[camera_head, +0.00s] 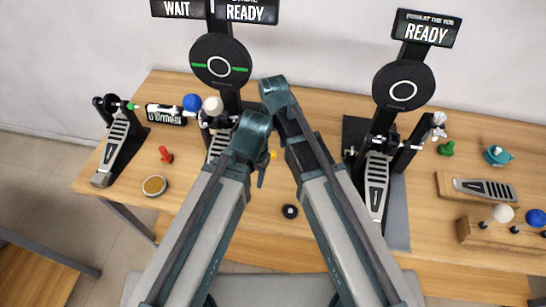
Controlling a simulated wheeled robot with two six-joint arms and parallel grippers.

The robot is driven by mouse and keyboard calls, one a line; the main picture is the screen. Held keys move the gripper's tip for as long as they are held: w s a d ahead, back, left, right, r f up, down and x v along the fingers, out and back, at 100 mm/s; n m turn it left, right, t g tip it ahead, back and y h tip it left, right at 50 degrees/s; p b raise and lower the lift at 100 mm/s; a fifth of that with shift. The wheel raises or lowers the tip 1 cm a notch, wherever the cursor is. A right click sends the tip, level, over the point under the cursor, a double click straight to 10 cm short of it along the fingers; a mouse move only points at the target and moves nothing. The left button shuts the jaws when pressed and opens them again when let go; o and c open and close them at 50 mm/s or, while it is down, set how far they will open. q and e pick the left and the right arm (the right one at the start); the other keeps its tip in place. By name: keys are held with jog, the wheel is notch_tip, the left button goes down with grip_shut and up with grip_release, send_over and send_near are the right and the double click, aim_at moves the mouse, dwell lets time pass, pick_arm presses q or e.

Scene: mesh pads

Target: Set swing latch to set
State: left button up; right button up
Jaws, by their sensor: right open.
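I cannot make out a swing latch for certain. The middle pedal (218,142) stands below a round black pad (221,61) and is partly hidden by my arms. A small blue and yellow piece (262,172) shows between my arms; I cannot tell what it is. The right pedal (376,187) stands below another round pad (403,86) with a READY sign (426,29). The left pedal (117,146) has a green-tipped beater. My two arms rise from the bottom to the middle. My right gripper is largely hidden behind the arm links; my left gripper does not show.
A wooden table (300,236) carries everything. A red peg (166,155), a round tin (154,185) and a black knob (290,211) lie in front. At right are a green piece (446,148), a teal piece (497,156) and a small footboard (486,190).

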aim_at(273, 153)
jog(key=shift+f+b, duration=1.5)
jog(key=shift+f, duration=0.5)
grip_shut()
